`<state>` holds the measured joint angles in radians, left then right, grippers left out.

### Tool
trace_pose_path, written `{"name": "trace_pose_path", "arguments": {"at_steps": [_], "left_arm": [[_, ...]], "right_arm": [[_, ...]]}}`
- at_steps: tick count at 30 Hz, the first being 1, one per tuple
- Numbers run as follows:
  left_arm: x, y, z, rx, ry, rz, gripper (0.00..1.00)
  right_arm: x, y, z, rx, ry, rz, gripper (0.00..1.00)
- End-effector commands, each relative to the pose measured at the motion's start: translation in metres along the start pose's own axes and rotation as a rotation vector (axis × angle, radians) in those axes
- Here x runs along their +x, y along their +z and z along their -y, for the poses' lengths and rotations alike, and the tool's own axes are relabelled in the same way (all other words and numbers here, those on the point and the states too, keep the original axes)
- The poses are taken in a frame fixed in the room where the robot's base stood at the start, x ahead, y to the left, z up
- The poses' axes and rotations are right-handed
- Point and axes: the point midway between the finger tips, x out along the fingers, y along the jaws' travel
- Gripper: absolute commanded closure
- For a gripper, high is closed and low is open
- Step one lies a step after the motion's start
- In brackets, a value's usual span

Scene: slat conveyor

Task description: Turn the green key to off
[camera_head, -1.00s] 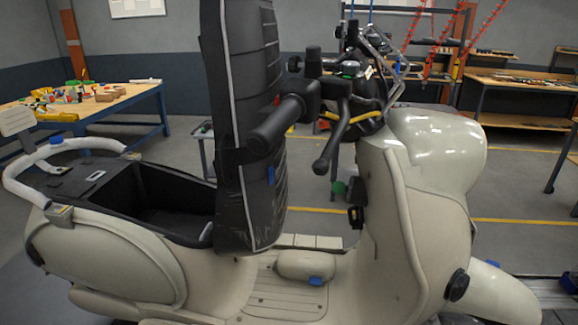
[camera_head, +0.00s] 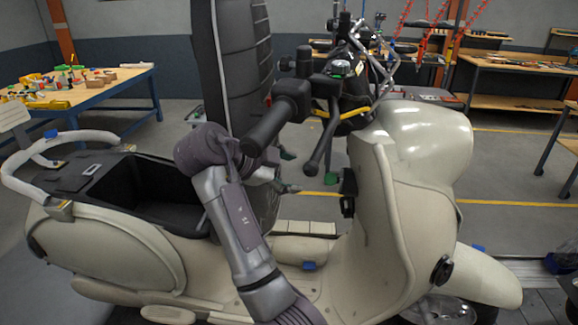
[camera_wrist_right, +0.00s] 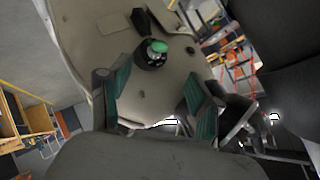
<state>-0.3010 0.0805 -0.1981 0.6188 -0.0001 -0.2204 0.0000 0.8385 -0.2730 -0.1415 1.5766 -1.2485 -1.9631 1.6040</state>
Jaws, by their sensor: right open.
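The green key (camera_head: 331,180) shows small in the head view, on the inner side of the scooter's cream leg shield (camera_head: 375,220), below the handlebar. In the right wrist view the green key (camera_wrist_right: 158,46) sits on a round black lock on the cream panel. My right gripper (camera_head: 290,171) points right toward the key, a short gap away. Its teal-padded fingers are spread wide and empty; in the wrist view the gripper (camera_wrist_right: 157,75) has the key just beyond its tips, between the finger lines. Which position the key is turned to is hard to tell. My left gripper is out of view.
The handlebar grip (camera_head: 275,125) and lever (camera_head: 318,150) hang just above my right gripper. The tall black seat (camera_head: 235,70) stands upright beside my arm. The open storage well (camera_head: 155,195) lies left. A workbench with parts (camera_head: 90,95) stands behind.

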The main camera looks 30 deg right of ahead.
Motion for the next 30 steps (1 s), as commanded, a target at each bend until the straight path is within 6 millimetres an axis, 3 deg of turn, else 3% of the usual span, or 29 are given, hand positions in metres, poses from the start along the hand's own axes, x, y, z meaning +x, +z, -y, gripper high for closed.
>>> {"name": "trace_pose_path", "arguments": {"at_steps": [5,21,30], "left_arm": [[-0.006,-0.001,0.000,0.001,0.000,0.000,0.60],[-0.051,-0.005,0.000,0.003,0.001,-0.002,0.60],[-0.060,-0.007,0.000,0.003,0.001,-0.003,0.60]], "right_arm": [[0.004,-0.008,0.004,0.044,0.008,-0.012,0.37],[0.102,-0.010,0.004,0.037,0.007,-0.012,0.37],[0.131,-0.007,0.003,0.037,0.005,-0.008,0.37]]}}
